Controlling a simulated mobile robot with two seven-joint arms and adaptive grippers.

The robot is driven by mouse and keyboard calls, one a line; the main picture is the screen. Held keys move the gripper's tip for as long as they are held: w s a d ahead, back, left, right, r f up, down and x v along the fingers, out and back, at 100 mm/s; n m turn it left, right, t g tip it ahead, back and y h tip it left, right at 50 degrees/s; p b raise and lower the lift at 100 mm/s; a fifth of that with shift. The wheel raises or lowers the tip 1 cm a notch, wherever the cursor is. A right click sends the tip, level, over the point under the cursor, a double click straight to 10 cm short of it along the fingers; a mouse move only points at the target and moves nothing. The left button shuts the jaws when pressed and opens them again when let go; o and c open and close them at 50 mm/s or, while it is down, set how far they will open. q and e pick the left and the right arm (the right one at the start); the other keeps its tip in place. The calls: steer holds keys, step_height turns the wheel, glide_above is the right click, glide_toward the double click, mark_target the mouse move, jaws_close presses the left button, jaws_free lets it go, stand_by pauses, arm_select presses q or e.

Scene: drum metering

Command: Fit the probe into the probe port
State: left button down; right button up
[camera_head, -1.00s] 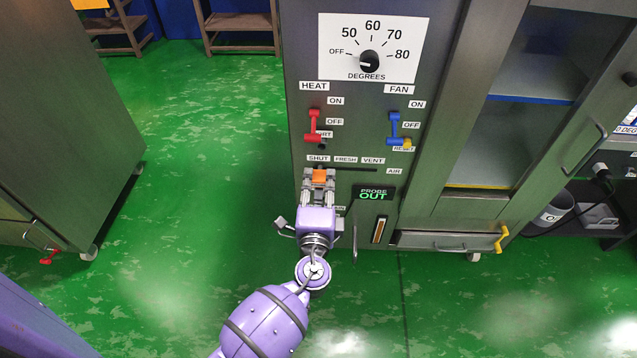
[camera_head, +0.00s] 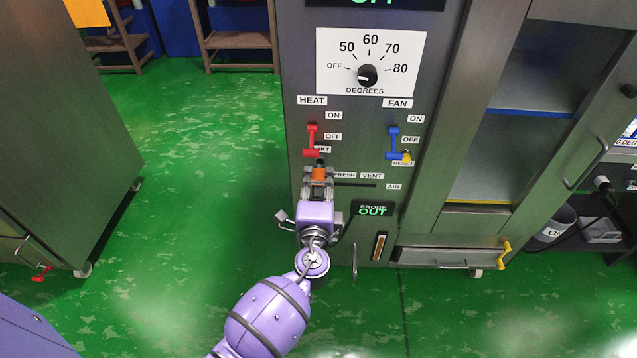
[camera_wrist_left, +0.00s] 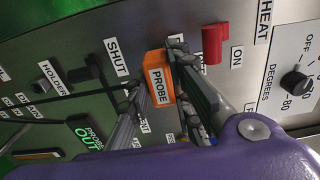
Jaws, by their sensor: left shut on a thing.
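My left gripper (camera_head: 318,181) is shut on the orange probe (camera_head: 318,173), in front of the steel cabinet's control panel. In the left wrist view the probe (camera_wrist_left: 160,77) shows as an orange block marked PROBE between the fingers. In the head view its top is just below a dark spot (camera_head: 320,160) beside a partly covered label ending in "RT" (camera_head: 325,150), which looks like the port's. The probe's front end is hidden, and I cannot tell whether it touches the panel. The display (camera_head: 373,210) reads PROBE OUT. My right gripper is not in view.
The red HEAT lever (camera_head: 311,142) is close above the probe, and the blue FAN lever (camera_head: 394,143) is to the right. The air slot (camera_head: 358,185) runs beside the gripper. A HOLDER label (camera_wrist_left: 53,76) shows in the wrist view.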

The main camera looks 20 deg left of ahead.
mark_target(319, 172)
arm_select(q)
steer(key=shift+b, duration=0.55)
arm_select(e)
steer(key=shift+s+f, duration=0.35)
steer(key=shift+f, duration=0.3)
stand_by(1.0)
arm_select(q)
steer(key=shift+b+x, duration=0.6)
steer(key=shift+x, duration=1)
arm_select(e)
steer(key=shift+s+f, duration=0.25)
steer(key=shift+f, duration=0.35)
arm_select(q)
steer(key=c, duration=1.5)
jaws_free()
steer(key=v, duration=1.2)
steer(key=shift+r, duration=0.1)
